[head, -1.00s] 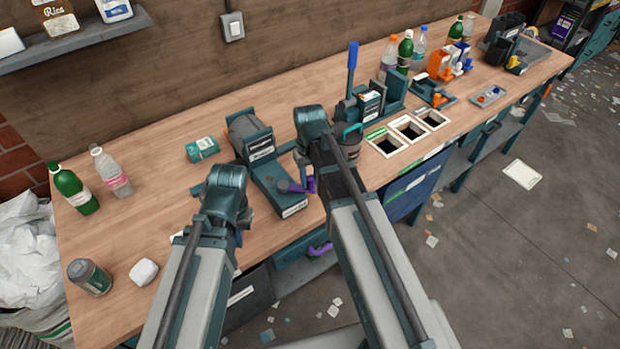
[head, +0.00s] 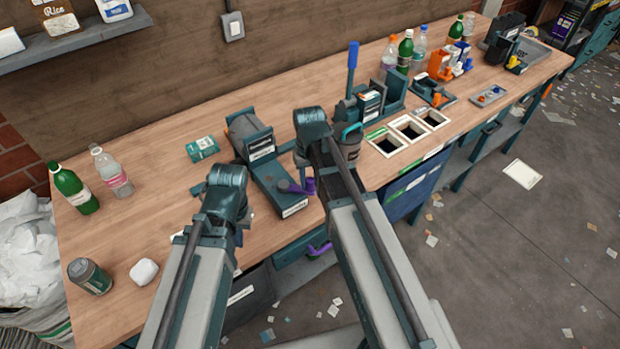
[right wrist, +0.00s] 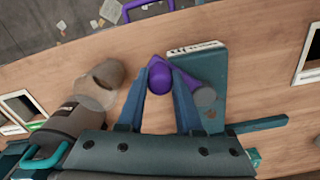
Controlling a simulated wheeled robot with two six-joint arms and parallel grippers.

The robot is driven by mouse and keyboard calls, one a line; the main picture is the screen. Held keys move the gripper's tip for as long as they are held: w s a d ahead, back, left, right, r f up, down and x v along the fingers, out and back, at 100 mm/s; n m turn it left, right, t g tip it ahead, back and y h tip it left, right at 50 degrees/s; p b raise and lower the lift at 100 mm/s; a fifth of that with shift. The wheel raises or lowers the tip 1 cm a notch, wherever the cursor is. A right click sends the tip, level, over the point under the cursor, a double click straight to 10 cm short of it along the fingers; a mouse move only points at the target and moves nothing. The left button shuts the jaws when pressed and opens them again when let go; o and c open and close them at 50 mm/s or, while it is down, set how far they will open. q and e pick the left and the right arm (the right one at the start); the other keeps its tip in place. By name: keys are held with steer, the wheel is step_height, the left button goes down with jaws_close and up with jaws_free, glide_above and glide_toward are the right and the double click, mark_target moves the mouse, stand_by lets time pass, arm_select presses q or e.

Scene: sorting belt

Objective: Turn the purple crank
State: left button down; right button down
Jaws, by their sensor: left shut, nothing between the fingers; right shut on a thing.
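The purple crank (head: 297,187) is on the front of a teal machine (head: 268,175) at the middle of the bench. Its upright purple handle also shows in the right wrist view (right wrist: 160,84), between the fingertips. My right gripper (right wrist: 160,90) is shut on this handle. In the head view my right forearm hides most of that gripper. My left gripper (head: 238,222) is shut and empty, to the left of the machine. It is mostly hidden behind my left arm.
A grey canister with a teal handle (head: 350,140) stands close right of the machine. Framed bins (head: 410,128) lie further right. A teal box (head: 202,148) is behind left. Bottles (head: 74,188), a can (head: 89,277) and a white lump (head: 144,272) stand at the left.

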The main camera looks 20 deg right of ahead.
steer(key=s+a+m, duration=0.3)
steer(key=a+m, duration=0.8)
steer(key=m, duration=0.7)
steer(key=shift+s+m, duration=0.3)
steer(key=shift+s, duration=0.05)
steer(key=shift+a, duration=0.1)
stand_by(0.3)
steer(key=c, duration=0.6)
jaws_free()
steer(key=shift+o, duration=0.2)
steer(key=shift+r, duration=0.15)
